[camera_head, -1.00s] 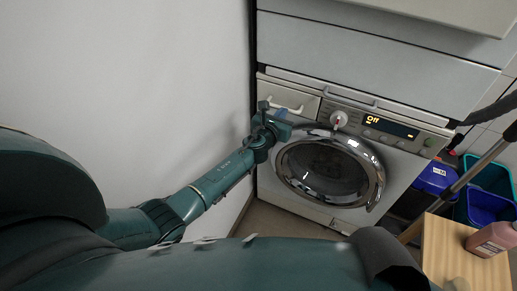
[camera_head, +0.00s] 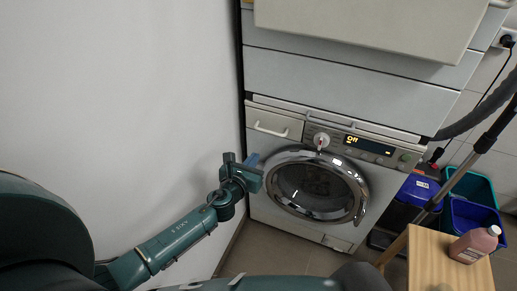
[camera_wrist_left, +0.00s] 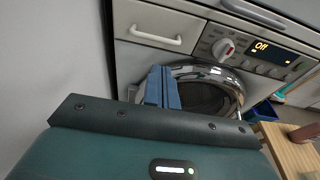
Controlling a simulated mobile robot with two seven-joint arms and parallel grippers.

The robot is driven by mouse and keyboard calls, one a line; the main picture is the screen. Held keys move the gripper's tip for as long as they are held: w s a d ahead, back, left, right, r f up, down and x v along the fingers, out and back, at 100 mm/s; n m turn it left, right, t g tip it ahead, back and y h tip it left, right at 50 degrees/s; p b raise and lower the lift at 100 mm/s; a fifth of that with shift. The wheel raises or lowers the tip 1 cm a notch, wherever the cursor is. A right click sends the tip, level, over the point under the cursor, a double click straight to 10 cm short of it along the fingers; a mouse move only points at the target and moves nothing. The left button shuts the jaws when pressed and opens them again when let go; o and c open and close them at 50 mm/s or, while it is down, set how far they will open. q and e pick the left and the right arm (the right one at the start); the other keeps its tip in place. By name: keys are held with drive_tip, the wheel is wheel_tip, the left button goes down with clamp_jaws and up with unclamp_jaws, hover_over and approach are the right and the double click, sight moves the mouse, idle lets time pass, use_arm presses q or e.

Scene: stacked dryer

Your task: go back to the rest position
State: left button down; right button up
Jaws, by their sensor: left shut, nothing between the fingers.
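My left gripper (camera_head: 253,160) is in front of the washing machine (camera_head: 283,227), left of its round chrome-rimmed door (camera_head: 316,186) and below the detergent drawer (camera_head: 274,124). Its blue fingers (camera_wrist_left: 162,88) are together and empty in the left wrist view, with the drawer handle (camera_wrist_left: 156,38) beyond them. The gripper looks apart from the machine. The door is shut and the display (camera_head: 369,145) reads "Off". My right gripper is not in view.
A wooden stool (camera_head: 432,257) with a pink bottle (camera_head: 474,245) stands at the right. Blue bins (camera_head: 470,217) and a grey hose are behind it. A white wall (camera_head: 120,110) bounds the left side.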

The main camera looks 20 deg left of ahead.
use_arm(q)
drive_tip(key=s+d+f+n+g+h+p, duration=0.1)
drive_tip(key=s+d+n+g, duration=0.1)
drive_tip(key=s+n, duration=1)
drive_tip(key=s+d+n+g+h+p, duration=0.1)
drive_tip(key=s+d+n, duration=0.4)
drive_tip(key=s+n, duration=0.7)
drive_tip(key=n+g+h, duration=0.1)
drive_tip(key=n+g, duration=0.1)
drive_tip(key=n, duration=0.7)
drive_tip(key=shift+s+f, duration=0.35)
drive_tip(key=shift+s, duration=0.05)
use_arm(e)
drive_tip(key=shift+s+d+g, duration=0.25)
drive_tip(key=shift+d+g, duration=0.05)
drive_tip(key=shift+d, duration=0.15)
use_arm(q)
drive_tip(key=shift+d, duration=0.1)
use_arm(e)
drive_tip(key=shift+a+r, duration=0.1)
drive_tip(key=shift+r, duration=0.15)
use_arm(q)
drive_tip(key=c, duration=2.2)
unclamp_jaws()
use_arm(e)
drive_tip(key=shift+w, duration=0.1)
